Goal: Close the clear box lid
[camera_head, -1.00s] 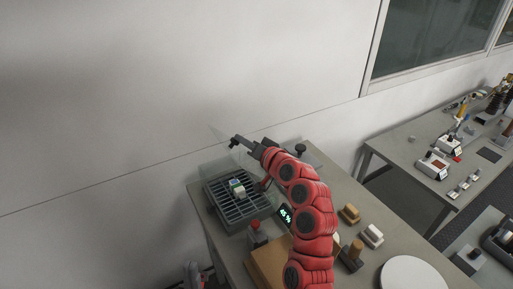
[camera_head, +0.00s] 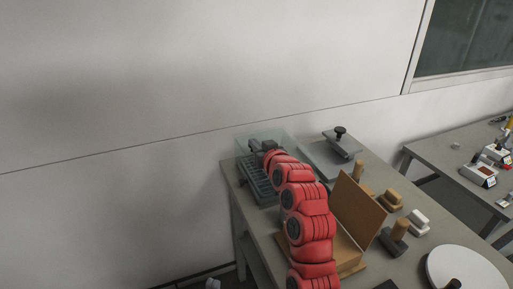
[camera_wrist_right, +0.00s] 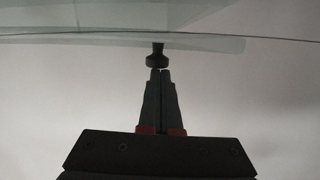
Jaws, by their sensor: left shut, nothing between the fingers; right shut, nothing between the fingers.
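The clear box lid (camera_head: 284,133) is a thin transparent panel behind and over the grey slotted box (camera_head: 250,172); I cannot tell its exact tilt. In the right wrist view the lid (camera_wrist_right: 215,44) crosses the top, with a small black knob (camera_wrist_right: 157,58) below its edge. My right gripper (camera_head: 262,146) is over the box at the lid. Its shut fingertips (camera_wrist_right: 159,72) are just under the knob, touching or nearly so, with nothing between them. The arm hides much of the box.
A brown box with an upright brown panel (camera_head: 358,210) stands right of my arm. A grey plate (camera_head: 318,160) with a black-knobbed block is at the back. Wooden and white blocks (camera_head: 418,222) and a white disc (camera_head: 466,272) are at right. A wall stands behind.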

